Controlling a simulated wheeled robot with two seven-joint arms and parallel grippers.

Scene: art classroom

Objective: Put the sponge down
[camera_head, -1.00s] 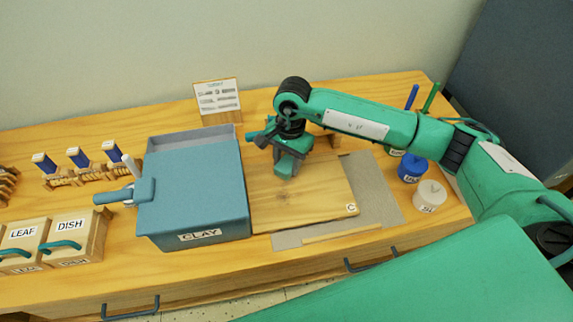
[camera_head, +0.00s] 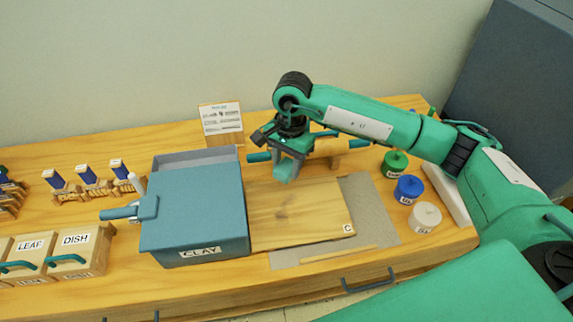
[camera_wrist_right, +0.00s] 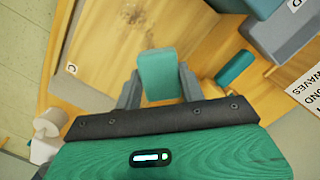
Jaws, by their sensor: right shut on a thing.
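My right gripper (camera_head: 288,160) is shut on the sponge (camera_wrist_right: 158,75), a teal block that sits between the two grey fingers in the right wrist view. In the head view the sponge (camera_head: 286,171) shows under the gripper, near the back edge of the wooden board (camera_head: 300,215) marked C. It appears to be held above the surface, though the gap is hard to judge. The board also shows in the right wrist view (camera_wrist_right: 110,60). My left gripper is not in view.
The blue-grey CLAY box (camera_head: 192,215) stands left of the board. A rolling pin (camera_head: 345,147) with teal handles lies behind the board. Green (camera_head: 395,163), blue (camera_head: 408,188) and white (camera_head: 425,215) jars stand at right. A sign (camera_head: 221,123) stands behind. Most of the board is bare.

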